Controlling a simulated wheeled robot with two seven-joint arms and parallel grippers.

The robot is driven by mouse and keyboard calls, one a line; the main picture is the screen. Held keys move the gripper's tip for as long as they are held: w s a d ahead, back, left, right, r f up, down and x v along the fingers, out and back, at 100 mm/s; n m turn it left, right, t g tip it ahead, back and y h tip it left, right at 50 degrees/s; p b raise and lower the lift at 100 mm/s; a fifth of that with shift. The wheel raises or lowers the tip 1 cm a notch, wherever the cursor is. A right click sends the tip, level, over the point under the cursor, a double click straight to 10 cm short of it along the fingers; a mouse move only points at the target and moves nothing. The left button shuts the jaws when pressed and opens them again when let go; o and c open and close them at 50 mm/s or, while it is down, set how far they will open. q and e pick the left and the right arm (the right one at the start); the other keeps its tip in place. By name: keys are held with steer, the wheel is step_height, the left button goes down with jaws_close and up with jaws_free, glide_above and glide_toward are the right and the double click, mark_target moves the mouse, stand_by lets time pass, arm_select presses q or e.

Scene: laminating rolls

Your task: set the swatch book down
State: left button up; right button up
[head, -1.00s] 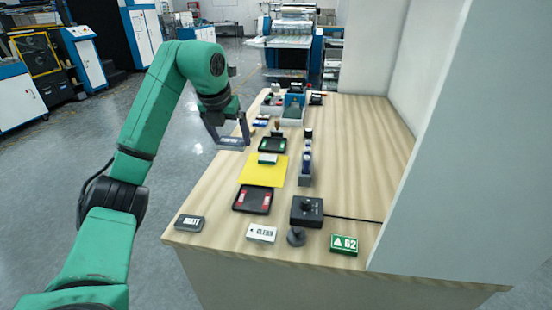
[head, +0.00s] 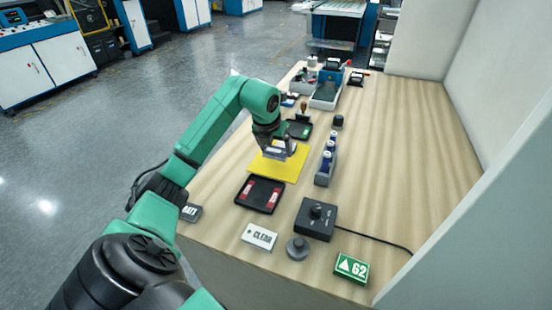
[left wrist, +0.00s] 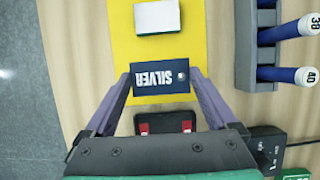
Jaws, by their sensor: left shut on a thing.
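My left gripper (head: 280,150) is shut on a dark blue swatch book (left wrist: 150,92) lettered SILVER. The book spans between the two fingers, and its lettering reads upside down in the left wrist view. In the head view the gripper is over the yellow sheet (head: 291,172), which also shows in the left wrist view (left wrist: 122,45). A small white-topped block (left wrist: 158,17) lies on the sheet, beyond the book. I cannot tell exactly how high the book is above the sheet. My right gripper is not in view.
A black tray with red pads (head: 260,194) lies nearer than the sheet. The table's right side is clear.

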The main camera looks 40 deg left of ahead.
mark_target(273, 155)
arm_select(q)
steer(key=f, duration=0.4)
steer(key=shift+s+p, duration=0.2)
steer(key=shift+p, duration=0.1)
steer(key=shift+f, duration=0.15)
steer(key=shift+w, duration=0.1)
steer(key=o, duration=1)
steer(key=shift+f, duration=0.1)
steer(key=shift+r, duration=0.45)
steer(key=b+v, duration=0.1)
steer(key=v, duration=1)
steer(key=shift+s+b, duration=0.25)
steer(key=shift+b, duration=0.1)
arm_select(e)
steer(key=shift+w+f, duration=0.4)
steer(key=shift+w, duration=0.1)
arm_select(q)
steer(key=shift+d+r, duration=0.1)
steer(key=shift+r, duration=0.1)
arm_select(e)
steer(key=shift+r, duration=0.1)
